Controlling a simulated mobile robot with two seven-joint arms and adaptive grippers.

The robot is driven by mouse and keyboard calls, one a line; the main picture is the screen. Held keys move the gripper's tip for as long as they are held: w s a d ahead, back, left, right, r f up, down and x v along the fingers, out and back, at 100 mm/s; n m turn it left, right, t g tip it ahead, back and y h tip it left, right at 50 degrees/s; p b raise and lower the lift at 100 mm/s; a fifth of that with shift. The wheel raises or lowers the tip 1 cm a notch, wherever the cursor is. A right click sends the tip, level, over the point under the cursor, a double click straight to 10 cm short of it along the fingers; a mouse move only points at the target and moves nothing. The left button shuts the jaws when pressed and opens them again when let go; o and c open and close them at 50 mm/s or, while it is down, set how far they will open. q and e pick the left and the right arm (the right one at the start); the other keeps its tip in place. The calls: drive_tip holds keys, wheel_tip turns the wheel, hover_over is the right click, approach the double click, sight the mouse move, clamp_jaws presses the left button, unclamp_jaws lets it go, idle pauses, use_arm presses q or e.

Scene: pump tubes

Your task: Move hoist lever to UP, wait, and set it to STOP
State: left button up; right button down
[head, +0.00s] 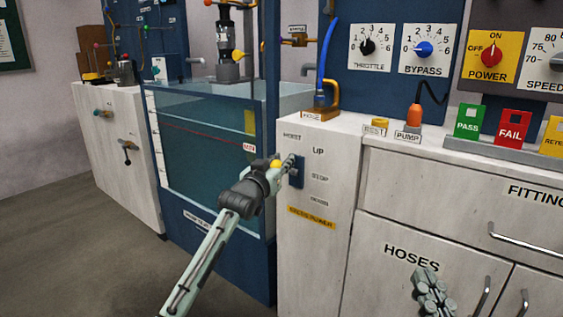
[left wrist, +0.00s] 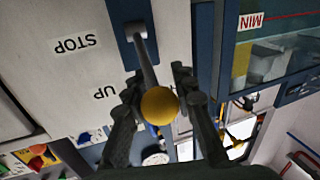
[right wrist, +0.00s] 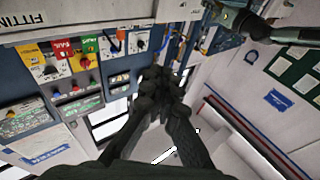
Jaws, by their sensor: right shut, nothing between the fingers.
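The hoist lever is on a blue plate (head: 297,172) on the white cabinet front, beside the labels UP (head: 318,150), STOP and DOWN. Its yellow ball knob (head: 277,164) sticks out from the panel. In the left wrist view the grey lever runs from the plate (left wrist: 128,48) to the yellow ball (left wrist: 159,105), which appears on the UP side; perspective leaves its exact setting unclear. My left gripper (head: 284,164) straddles the lever, its fingers (left wrist: 157,80) apart on either side with visible gaps. My right gripper (head: 430,285) is shut and empty before the HOSES cabinet.
A glass water tank (head: 205,140) in a blue frame stands left of the lever. A counter to the right carries PASS (head: 469,121) and FAIL (head: 513,126) blocks below a dial panel. Cabinet handles (head: 525,238) protrude near my right gripper. Floor at left is clear.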

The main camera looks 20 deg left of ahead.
use_arm(q)
clamp_jaws()
drive_tip(key=shift+f, duration=0.1)
